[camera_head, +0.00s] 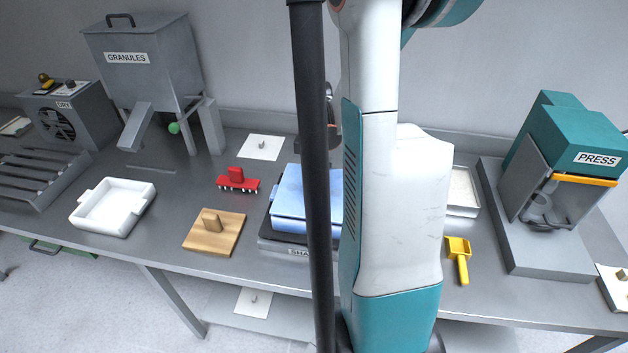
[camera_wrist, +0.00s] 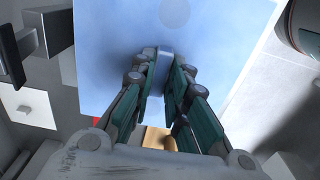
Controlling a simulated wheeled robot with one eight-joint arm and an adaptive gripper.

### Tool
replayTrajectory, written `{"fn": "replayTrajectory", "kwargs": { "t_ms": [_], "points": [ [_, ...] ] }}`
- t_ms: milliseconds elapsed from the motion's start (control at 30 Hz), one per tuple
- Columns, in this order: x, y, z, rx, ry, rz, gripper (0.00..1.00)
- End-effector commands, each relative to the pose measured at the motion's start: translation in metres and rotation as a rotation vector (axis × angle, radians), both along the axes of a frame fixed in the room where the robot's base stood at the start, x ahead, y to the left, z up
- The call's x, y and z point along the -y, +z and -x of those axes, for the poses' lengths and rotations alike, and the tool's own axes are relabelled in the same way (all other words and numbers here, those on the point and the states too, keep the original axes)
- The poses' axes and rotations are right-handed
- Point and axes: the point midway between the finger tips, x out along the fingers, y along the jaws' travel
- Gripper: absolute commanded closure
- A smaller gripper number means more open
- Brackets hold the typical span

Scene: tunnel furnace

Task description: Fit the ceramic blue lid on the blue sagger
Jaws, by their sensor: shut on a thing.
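The blue lid (camera_wrist: 215,50) fills much of the wrist view as a flat pale-blue plate. My gripper (camera_wrist: 164,62) is shut on its small raised blue handle. In the head view my arm and a dark post hide the gripper and part of the blue sagger area. A blue block (camera_head: 291,198) shows there to the left of my arm, with a flat top and a front side, on a dark base with a partly hidden label. I cannot tell how much of this blue is lid and how much sagger, or whether the lid is seated on it.
On the bench are a wooden block with a handle (camera_head: 214,232), a red toothed tool (camera_head: 238,181), a white tray (camera_head: 113,207) and a yellow scoop (camera_head: 458,260). The granules hopper (camera_head: 148,70) stands back left, the press (camera_head: 565,160) at right. Bare bench lies along the front.

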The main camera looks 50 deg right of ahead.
Motion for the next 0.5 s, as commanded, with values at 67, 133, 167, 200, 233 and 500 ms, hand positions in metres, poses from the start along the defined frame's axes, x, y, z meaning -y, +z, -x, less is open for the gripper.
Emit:
{"fn": "replayTrajectory", "kwargs": {
  "t_ms": [67,133,167,200,233,500],
  "points": [
    [0.0,-0.0008,0.0,0.0,0.0,0.0,1.0],
    [0.0,-0.002,0.0,0.0,0.0,0.0,1.0],
    [0.0,-0.0025,0.0,0.0,0.0,0.0,1.0],
    [0.0,-0.0033,0.0,0.0,0.0,0.0,1.0],
    [0.0,-0.0038,0.0,0.0,0.0,0.0,1.0],
    [0.0,-0.0086,0.0,0.0,0.0,0.0,1.0]
  ]
}}
